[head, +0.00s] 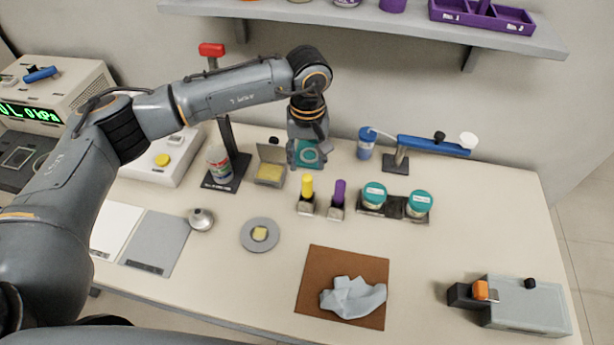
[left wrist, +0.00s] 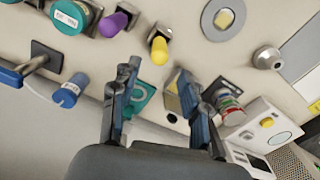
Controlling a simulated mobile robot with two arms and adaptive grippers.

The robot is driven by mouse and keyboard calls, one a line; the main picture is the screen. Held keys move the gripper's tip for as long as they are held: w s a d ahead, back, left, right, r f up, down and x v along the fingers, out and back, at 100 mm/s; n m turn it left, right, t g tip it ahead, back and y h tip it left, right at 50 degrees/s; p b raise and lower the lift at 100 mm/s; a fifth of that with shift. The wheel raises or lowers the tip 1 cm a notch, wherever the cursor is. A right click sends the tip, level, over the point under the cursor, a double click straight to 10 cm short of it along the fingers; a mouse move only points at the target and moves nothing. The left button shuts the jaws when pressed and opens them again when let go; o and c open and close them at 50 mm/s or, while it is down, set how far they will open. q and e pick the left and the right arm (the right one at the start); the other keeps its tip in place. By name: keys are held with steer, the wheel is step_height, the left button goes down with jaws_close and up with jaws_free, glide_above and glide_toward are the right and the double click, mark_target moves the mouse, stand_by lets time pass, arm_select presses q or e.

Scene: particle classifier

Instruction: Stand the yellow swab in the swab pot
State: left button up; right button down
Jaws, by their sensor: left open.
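A yellow-topped piece (head: 307,187), which looks like the yellow swab, stands upright in a small dark-based holder, beside a similar purple one (head: 339,192). It also shows in the left wrist view (left wrist: 159,50). My left gripper (head: 307,163) is open, behind and apart from the yellow piece. In the left wrist view its two fingers (left wrist: 160,80) are spread with nothing gripped between them. A teal piece with a pale ring (left wrist: 143,97) lies beyond the fingers. A blue pot (head: 366,145) stands to the right; I cannot tell which container is the swab pot.
A blue arm on a post (head: 434,146) stands beside the blue pot. Two teal-lidded jars (head: 374,195) sit in a dark rack. A dish (head: 259,244), a metal funnel-like piece (head: 201,219) and a brown mat with a cloth (head: 312,285) lie in front. A shelf (head: 380,18) hangs above.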

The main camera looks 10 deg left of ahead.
arm_select(q)
steer(key=shift+r, duration=1.5)
